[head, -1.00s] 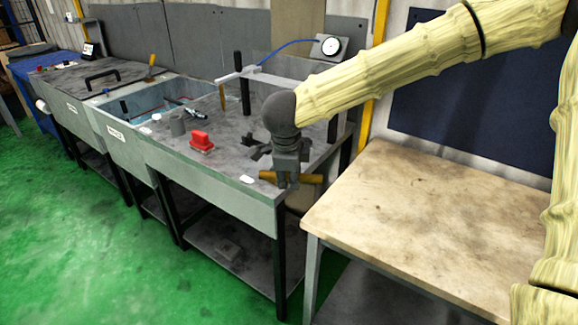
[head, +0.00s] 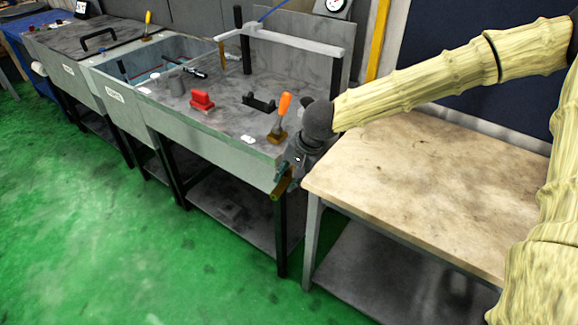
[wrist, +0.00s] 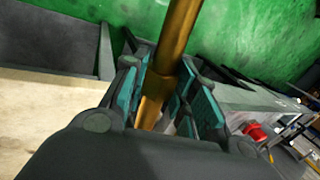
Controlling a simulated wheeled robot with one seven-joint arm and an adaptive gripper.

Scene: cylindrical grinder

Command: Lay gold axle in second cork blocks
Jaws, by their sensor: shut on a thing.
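My gripper (head: 287,178) is shut on the gold axle (head: 280,188), beyond the front right corner of the grey bench. In the wrist view the gold axle (wrist: 178,38) runs up between the teal-padded fingers (wrist: 160,92), with a thicker collar at the grip. Part of the axle is hidden by the gripper. A dark two-ended cradle (head: 258,103) stands empty on the bench top, behind and left of my gripper. I cannot identify any cork blocks for certain.
An orange-handled tool (head: 281,118) stands near the bench's right edge, close to my arm. A red object (head: 201,100) and a grey cylinder (head: 176,86) are further left. The wooden-topped table (head: 420,185) is bare. A gap separates it from the grey bench (head: 225,122).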

